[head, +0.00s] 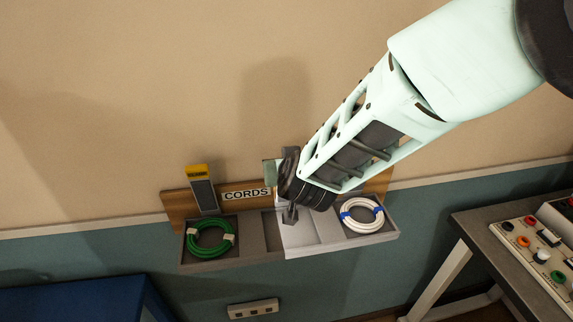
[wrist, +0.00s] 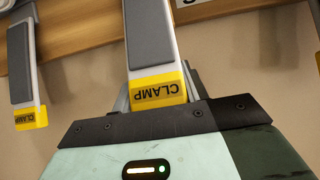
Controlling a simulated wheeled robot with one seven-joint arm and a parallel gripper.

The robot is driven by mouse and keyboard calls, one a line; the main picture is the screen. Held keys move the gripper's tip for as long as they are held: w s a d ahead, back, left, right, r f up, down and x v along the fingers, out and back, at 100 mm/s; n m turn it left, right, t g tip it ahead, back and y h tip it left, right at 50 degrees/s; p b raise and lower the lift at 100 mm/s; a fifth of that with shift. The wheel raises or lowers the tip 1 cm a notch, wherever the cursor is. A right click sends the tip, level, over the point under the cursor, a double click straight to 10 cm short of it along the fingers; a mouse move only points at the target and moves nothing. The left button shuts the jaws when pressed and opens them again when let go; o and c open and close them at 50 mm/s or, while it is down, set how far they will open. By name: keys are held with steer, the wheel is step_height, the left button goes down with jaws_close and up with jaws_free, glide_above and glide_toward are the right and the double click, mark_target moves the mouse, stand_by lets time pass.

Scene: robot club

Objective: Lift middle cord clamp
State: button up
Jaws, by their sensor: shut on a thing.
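The middle cord clamp (wrist: 148,40) is a grey bar with a white edge and a yellow end marked CLAMP. In the wrist view its yellow end lies between the fingers of my gripper (wrist: 157,98), which is shut on it. In the head view my gripper (head: 290,208) is at the wooden cord rack (head: 180,203), and the middle clamp is hidden behind it. Another clamp (head: 203,192) with a yellow top stands at the rack's left; whether the middle clamp is raised cannot be told.
A CORDS sign (head: 247,193) is on the rack. The grey tray (head: 255,235) below holds a green cord coil (head: 193,248) and a white coil (head: 379,224) with blue bands. A wall socket (head: 253,309) is below. A bench (head: 485,237) with a control panel stands at the right.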

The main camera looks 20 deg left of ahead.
steer(key=shift+s+d+f, duration=0.15)
steer(key=shift+f, duration=0.4)
steer(key=o, duration=1.3)
steer(key=shift+o, duration=0.5)
steer(key=shift+r, duration=0.4)
steer(key=b+v, duration=0.3)
steer(key=v, duration=1.4)
steer(key=shift+f, duration=0.1)
